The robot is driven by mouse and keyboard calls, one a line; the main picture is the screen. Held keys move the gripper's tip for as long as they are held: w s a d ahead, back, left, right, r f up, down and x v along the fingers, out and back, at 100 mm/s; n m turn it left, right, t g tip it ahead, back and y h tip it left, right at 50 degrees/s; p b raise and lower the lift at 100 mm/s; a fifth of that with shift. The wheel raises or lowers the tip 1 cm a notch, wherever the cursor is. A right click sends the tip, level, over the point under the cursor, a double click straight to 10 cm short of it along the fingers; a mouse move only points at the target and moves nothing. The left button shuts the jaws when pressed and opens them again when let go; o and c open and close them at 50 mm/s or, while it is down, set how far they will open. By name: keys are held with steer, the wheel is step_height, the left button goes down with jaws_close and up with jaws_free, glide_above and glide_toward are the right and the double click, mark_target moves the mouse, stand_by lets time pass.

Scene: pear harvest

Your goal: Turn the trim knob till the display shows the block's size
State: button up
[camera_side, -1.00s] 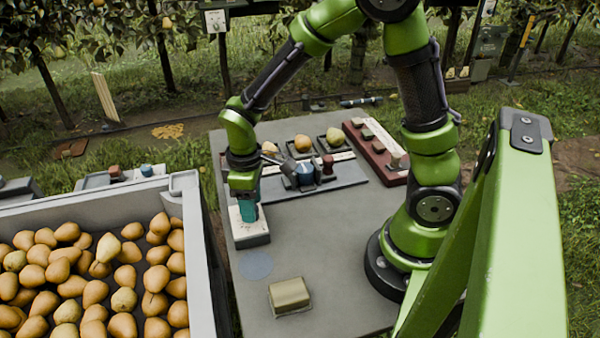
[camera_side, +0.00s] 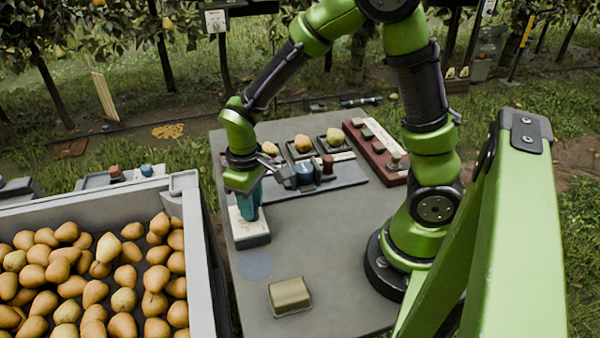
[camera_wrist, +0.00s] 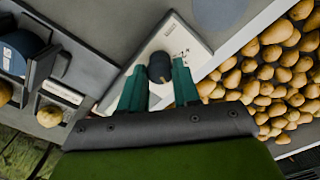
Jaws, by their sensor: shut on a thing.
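A pale box (camera_side: 252,238) with a white top lies at the table's left edge. In the wrist view its white panel (camera_wrist: 185,35) carries a dark round knob (camera_wrist: 160,67) with a small brown pointer mark. My gripper (camera_side: 249,207) is over this box, and its teal fingers (camera_wrist: 160,85) are shut on the knob from both sides. Small dark marks show on the panel beside the knob, too small to read. An olive-tan block (camera_side: 289,294) sits on a thin pale base near the table's front. I cannot make out a display reading.
A blue drum in a dark bracket (camera_wrist: 20,52) stands behind the box. Pears in small trays (camera_side: 302,143) and a red rack (camera_side: 375,152) line the back. A bin of pears (camera_side: 200,270) borders the left. The table's middle is clear.

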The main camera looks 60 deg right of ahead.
steer(key=shift+m, duration=1.2)
steer(key=o, duration=1)
steer(key=shift+o, duration=0.2)
step_height(320, 180, up, 17)
